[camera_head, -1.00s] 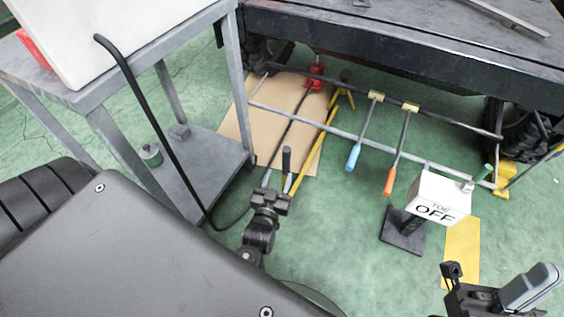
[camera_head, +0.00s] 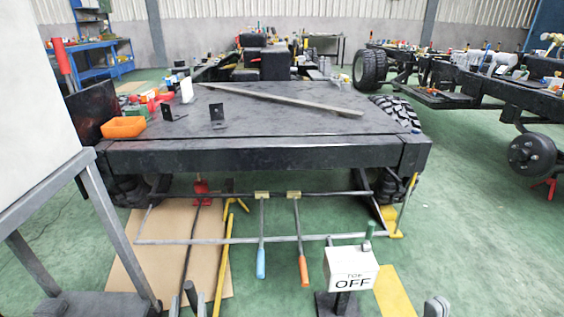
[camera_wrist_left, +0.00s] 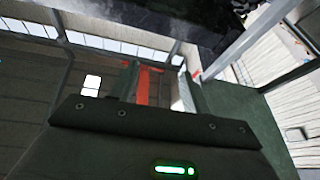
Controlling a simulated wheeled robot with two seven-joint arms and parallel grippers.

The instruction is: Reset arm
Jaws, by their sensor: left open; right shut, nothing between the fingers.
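My left gripper (camera_head: 182,300) shows at the bottom edge of the head view, left of centre. Its two fingers stand apart, open, with nothing seen between them. They overlap the brown sheet on the floor in the picture. My right gripper (camera_head: 437,307) shows only as a grey tip at the bottom edge, right of centre, shut and empty. It is right of the white OFF box (camera_head: 347,270). Most of both arms is outside the view. The left wrist view shows the gripper's dark housing with a green light, and a tilted view of the room.
A black chassis table (camera_head: 270,155) stands ahead, with an orange bin (camera_head: 123,127) and a long metal bar on top. Below it is a grey tube frame with blue (camera_head: 261,263) and orange (camera_head: 304,271) handles. A grey metal stand is at left. Green floor is open at right.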

